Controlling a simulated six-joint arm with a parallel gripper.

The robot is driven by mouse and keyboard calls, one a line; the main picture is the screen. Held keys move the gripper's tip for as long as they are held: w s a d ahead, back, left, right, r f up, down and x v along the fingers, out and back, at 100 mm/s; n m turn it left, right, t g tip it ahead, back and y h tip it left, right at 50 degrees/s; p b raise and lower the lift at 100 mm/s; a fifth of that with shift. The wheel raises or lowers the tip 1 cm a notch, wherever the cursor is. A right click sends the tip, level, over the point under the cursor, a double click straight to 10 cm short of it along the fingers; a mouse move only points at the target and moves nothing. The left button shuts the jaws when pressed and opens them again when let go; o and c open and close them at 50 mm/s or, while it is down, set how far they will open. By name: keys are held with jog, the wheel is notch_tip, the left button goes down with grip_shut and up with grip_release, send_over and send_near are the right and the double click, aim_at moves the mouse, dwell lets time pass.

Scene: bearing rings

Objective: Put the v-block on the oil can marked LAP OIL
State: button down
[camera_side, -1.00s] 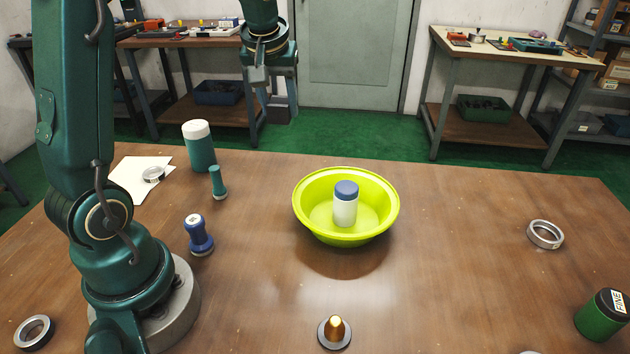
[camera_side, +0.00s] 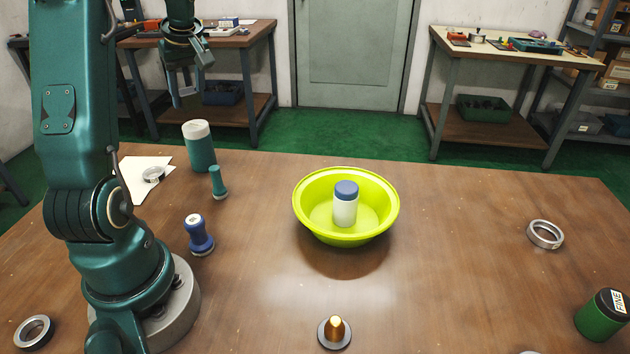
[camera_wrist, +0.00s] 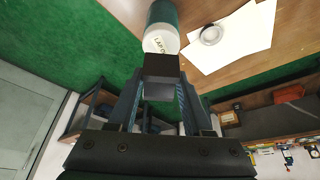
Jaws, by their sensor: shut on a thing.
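The v-block (camera_wrist: 161,68), a dark grey block, is between the fingers of my gripper (camera_wrist: 159,92) in the wrist view. My gripper is shut on it. In the side view my gripper (camera_side: 188,88) is raised above and behind the oil can; the block is hard to make out there. The oil can (camera_side: 200,148) is teal with a white top and stands upright at the back left of the table. In the wrist view the can (camera_wrist: 160,38) shows lettering on its white top, partly readable as LAP, just beyond the block. The block hides part of its edge.
A white sheet (camera_side: 132,188) with a metal ring (camera_side: 153,175) lies left of the can. A small teal bottle-shaped piece (camera_side: 217,182) and a blue-handled stamp (camera_side: 198,236) stand nearby. A lime bowl (camera_side: 310,228) holds a blue-capped jar (camera_side: 345,205). A green FINE can (camera_side: 598,318) stands at far right.

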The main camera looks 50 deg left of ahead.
aim_at(192, 109)
jog(key=shift+f, duration=1.95)
jog(key=shift+f, duration=0.15)
jog(key=shift+c, duration=1.6)
grip_release()
